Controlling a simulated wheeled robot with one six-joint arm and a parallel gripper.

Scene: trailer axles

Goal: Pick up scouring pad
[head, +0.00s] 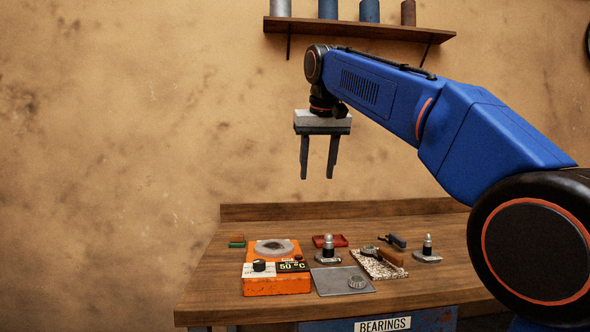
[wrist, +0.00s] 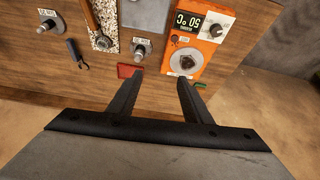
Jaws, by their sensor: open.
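The scouring pad (head: 237,241) looks like a small green and brown block lying at the back left of the wooden table, behind the orange heater. In the wrist view, the green pad (wrist: 200,85) shows just beyond the right finger, partly hidden by it. My gripper (head: 317,177) is open and empty, pointing down, high above the table and to the right of the pad. Its two fingers also show in the wrist view (wrist: 160,78), well apart with nothing between them.
The orange heater (head: 277,284) with a 50 °C display stands in front of the pad. A red tray-like item (head: 330,240), two metal spindles (head: 328,250) (head: 427,250), a grey plate (head: 330,284) and a speckled mat (head: 378,266) with tools lie to the right. A raised board (head: 350,209) edges the back.

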